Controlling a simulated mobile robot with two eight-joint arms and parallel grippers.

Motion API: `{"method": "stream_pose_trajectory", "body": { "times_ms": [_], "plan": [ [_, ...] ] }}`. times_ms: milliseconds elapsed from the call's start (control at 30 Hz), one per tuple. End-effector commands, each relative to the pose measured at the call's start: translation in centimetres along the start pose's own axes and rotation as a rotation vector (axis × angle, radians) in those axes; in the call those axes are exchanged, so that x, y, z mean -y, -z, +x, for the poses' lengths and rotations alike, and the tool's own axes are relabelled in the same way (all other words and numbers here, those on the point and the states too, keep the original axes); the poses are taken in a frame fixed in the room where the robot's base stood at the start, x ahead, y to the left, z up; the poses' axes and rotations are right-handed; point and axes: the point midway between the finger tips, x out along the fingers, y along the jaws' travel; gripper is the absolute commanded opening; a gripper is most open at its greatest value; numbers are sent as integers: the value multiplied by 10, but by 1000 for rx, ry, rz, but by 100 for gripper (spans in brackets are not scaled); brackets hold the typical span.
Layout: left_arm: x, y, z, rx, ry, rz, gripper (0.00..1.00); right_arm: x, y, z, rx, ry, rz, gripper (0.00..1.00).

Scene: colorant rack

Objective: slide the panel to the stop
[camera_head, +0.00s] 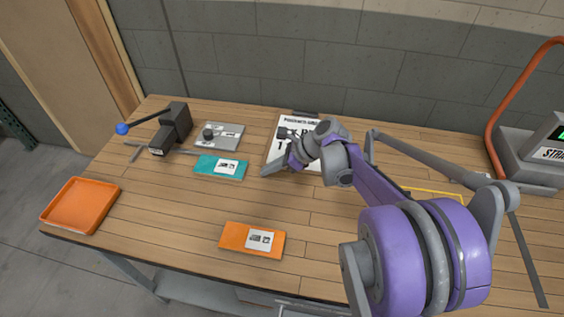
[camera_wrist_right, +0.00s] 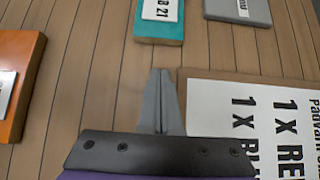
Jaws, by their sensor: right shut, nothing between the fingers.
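A teal panel (camera_head: 206,165) with a white label lies flat on the workbench, left of the middle; its edge shows at the top of the wrist view (camera_wrist_right: 145,28). A thin metal rail (camera_head: 185,151) runs along its far side to a dark clamp block (camera_head: 172,130) with a blue-knobbed lever; I cannot tell which part is the stop. An orange panel (camera_head: 232,240) lies nearer the front, also in the wrist view (camera_wrist_right: 22,60). My right gripper (camera_head: 266,173) is shut and empty, low over the bench, right of the teal panel and apart from it. My left gripper is not seen.
A grey plate (camera_head: 231,131) with a dark knob lies behind the teal panel. A printed sheet on a board (camera_head: 283,126) lies behind my right gripper. An orange tray (camera_head: 78,207) is at the left edge, a scale (camera_head: 532,160) at the right. Bench between the panels is clear.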

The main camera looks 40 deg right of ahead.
Motion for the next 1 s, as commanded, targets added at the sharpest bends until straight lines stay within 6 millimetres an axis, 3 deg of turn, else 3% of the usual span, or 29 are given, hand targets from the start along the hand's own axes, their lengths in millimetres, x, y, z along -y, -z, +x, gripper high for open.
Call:
{"method": "stream_pose_trajectory", "body": {
  "times_ms": [233,767,1000],
  "plan": [
    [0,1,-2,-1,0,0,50,0,-24,23,0,-1,-2,0],
    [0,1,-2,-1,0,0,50,0,-32,30,0,0,-1,0],
    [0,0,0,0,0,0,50,-1,-72,72,0,-5,-5,0]
  ]
}}
